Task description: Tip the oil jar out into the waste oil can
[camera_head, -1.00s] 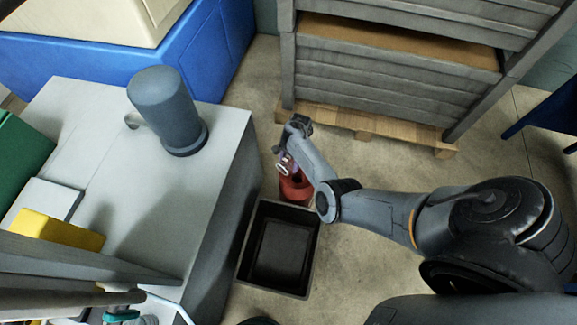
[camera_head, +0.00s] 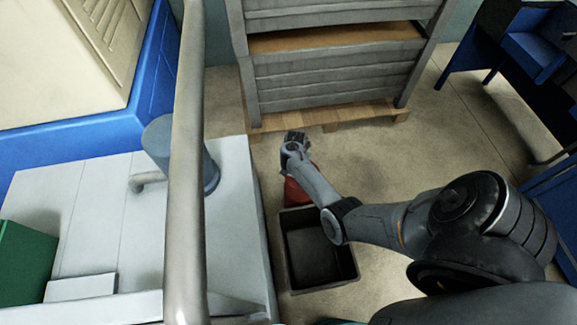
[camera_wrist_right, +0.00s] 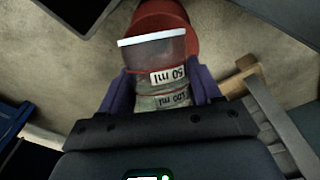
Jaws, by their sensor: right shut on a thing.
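The oil jar (camera_wrist_right: 158,65) is a clear container with a white rim and "50 ml" and "100 ml" marks. My right gripper (camera_wrist_right: 162,88) is shut on its sides with purple fingers. The jar's rim end points toward the red waste oil can (camera_wrist_right: 192,38), which lies beyond it in the right wrist view. In the head view the can (camera_head: 293,193) stands on the floor, partly hidden by my right arm, with my right gripper (camera_head: 296,138) near it. The jar is hidden there. I cannot tell whether oil remains or is flowing. My left gripper is not in view.
A black open bin (camera_head: 316,262) stands on the floor in front of the can. A wooden pallet (camera_head: 335,115) with grey crates is behind. A white-topped cabinet (camera_head: 90,195) with a grey cylindrical device (camera_head: 160,140) is at left. A pale pole crosses the head view.

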